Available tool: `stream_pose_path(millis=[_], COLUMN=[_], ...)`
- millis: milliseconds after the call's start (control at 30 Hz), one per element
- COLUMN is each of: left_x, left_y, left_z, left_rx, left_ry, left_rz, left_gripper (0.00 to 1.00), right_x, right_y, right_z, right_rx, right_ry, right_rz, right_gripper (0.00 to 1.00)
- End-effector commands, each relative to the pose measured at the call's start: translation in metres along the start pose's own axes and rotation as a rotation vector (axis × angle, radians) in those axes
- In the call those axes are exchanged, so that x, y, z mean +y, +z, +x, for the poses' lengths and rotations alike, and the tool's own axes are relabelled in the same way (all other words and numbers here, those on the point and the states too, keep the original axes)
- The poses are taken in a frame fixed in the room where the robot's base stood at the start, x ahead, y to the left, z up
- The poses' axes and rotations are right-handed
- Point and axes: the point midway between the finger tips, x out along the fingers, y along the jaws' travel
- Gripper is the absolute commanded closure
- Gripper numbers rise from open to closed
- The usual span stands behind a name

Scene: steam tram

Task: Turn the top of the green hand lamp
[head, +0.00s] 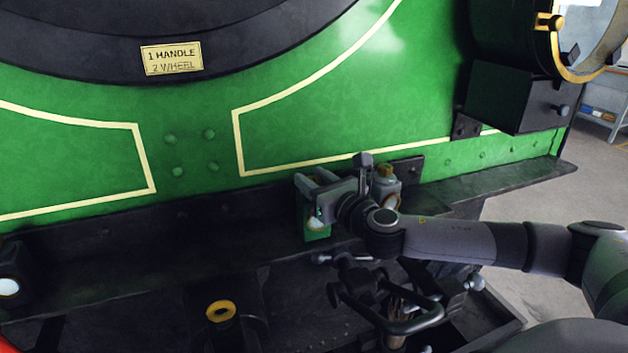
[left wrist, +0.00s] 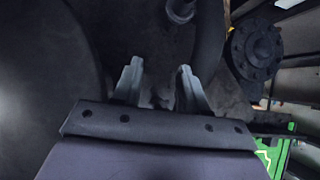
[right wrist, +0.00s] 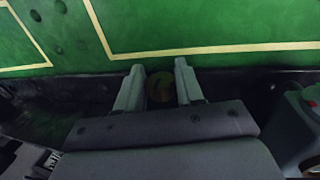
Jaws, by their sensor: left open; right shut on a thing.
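The green hand lamp (head: 318,234) stands on the dark ledge at the foot of the green tram front. Its lower body and pale lens show; my right gripper (head: 318,184) hides much of its upper part. In the right wrist view, my right gripper (right wrist: 158,82) has its fingers on either side of the lamp's dark round top (right wrist: 160,88) and is shut on it. My left gripper (left wrist: 158,84) shows only in its own wrist view, open and empty, facing dark pipes and metalwork.
A grey lamp with a brass cap (head: 386,178) stands close to the right of my right gripper. Another lamp (head: 9,284) is at the far left. A black box (head: 512,98) juts out at the upper right. Levers and a coupling (head: 375,295) lie below the ledge (head: 215,240).

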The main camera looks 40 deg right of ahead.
Motion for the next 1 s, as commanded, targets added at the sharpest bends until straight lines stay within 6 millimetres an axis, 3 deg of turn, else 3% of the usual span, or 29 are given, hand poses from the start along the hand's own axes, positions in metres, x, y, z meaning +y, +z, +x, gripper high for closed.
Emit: stream_pose_path(millis=[367, 700, 1000], left_x=[0.000, 0.000, 0.000], left_y=[-0.018, -0.048, -0.056], left_z=[-0.013, -0.035, -0.041], left_rx=[0.001, 0.001, 0.001], left_ry=[0.000, 0.000, 0.000], left_rz=[0.000, 0.000, 0.000], left_gripper=[0.57, 0.57, 0.57], right_x=[0.002, 0.004, 0.004], right_y=[0.004, 0.004, 0.001], right_z=[0.000, 0.000, 0.001], right_rx=[0.002, 0.005, 0.002], right_ry=[-0.114, -0.401, -0.651], right_rz=[0.004, 0.007, 0.004], right_gripper=[0.94, 0.94, 0.94])
